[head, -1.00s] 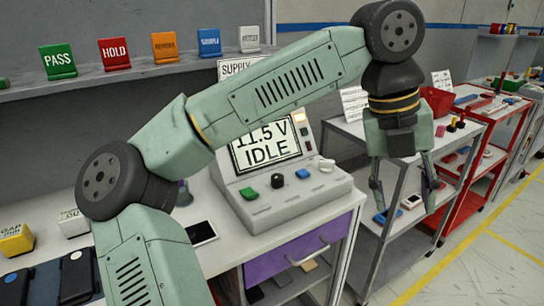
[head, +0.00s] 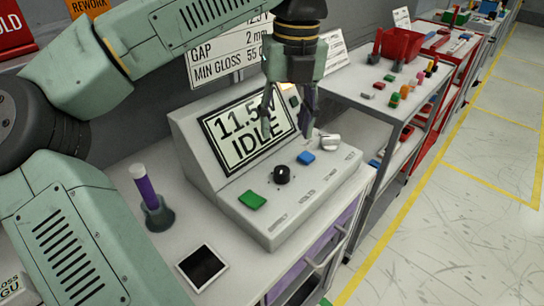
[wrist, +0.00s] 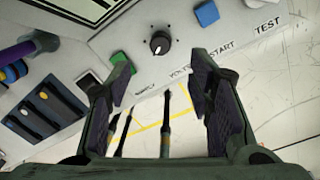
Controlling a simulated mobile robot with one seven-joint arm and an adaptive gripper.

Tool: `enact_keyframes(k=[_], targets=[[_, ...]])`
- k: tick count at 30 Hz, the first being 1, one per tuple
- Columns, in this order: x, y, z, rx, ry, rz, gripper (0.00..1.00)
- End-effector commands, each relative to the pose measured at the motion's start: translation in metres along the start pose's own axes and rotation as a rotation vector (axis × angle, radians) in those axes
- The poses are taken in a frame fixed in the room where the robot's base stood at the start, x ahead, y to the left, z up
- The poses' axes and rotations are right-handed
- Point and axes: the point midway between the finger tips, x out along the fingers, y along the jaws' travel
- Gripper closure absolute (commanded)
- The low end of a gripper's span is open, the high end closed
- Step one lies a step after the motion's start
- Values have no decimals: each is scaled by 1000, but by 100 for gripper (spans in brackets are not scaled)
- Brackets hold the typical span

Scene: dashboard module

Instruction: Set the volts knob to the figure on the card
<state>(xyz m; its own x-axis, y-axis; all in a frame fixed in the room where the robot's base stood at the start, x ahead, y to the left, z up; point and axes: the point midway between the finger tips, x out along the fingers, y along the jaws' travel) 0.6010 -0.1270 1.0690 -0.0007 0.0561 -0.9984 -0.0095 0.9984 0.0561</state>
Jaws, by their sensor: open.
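The black volts knob (head: 282,174) stands on the sloped front of the grey supply unit (head: 262,222). In the wrist view the knob (wrist: 159,43) has a white pointer line and sits above the VOLTS label. The display (head: 250,128) reads 11.5 V and IDLE. The card (head: 225,68) behind the unit shows GAP 2 mm and MIN GLOSS 55; its top line, seemingly 12.5V, is partly cut off by my arm. My gripper (head: 287,130) is open and empty, pointing down above the knob and apart from it. In the wrist view the knob lies beyond the fingertips (wrist: 160,70), between them.
A purple-handled tool in a holder (head: 152,195) and a dark-screened device (head: 202,267) stand left on the bench.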

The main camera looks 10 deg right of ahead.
Motion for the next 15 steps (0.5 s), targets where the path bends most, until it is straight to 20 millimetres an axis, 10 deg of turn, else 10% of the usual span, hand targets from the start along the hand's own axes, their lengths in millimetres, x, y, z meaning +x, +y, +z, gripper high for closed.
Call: enact_keyframes(k=[15], targets=[[86,0,0,1,3,-3,53]])
